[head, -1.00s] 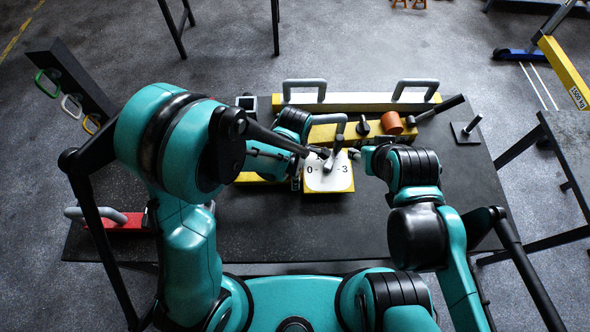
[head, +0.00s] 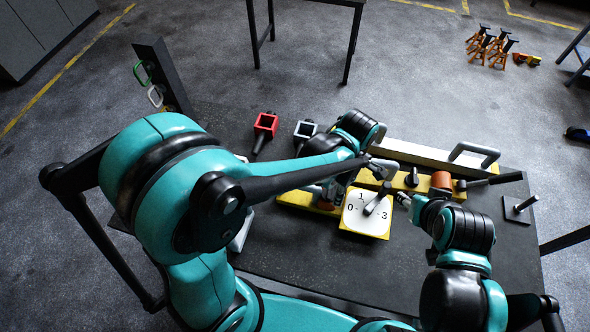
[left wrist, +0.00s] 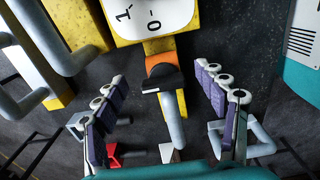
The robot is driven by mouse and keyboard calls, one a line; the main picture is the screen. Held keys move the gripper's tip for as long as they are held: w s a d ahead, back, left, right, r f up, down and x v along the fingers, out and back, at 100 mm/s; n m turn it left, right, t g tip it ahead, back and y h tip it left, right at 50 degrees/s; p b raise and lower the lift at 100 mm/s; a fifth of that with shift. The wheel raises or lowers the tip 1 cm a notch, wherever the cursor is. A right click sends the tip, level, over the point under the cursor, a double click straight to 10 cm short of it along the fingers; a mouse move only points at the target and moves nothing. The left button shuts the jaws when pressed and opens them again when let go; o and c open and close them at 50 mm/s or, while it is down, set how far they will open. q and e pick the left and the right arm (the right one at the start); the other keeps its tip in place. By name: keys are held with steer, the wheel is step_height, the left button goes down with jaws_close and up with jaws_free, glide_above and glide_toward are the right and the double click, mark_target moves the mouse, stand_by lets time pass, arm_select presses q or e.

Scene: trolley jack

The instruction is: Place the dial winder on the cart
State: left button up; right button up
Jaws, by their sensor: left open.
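The dial winder, as I take it, is a yellow block with a white dial face (head: 366,215) in the head view. It shows 0, 1 and 3 and has a grey lever across it. It sits on a black worktop (head: 300,250); I cannot tell if this is the cart. Its numbered face also shows at the top of the left wrist view (left wrist: 150,18). There my left gripper (left wrist: 165,100) is open, with a grey rod with a black and orange end between its fingers. In the head view my right gripper (head: 402,198) is right of the dial; its jaws are unclear.
A yellow bar with grey handles (head: 430,155) lies behind the dial. An orange cylinder (head: 441,180) and a black-handled tool (head: 495,179) are to the right. The front worktop is clear.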

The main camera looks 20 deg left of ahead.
arm_select(q)
steer(key=s+a+r+m+t, duration=0.2)
steer(key=a+r+m, duration=0.3)
steer(key=a+m, duration=0.4)
steer(key=s+a+r+m+t, duration=0.3)
steer(key=a+r+m+t, duration=0.2)
steer(key=a+m, duration=0.3)
steer(key=shift+s+a+r+m, duration=0.35)
steer(key=shift+a+r, duration=0.2)
steer(key=shift+a, duration=0.35)
step_height(320, 180, down, 8)
steer(key=b, duration=0.8)
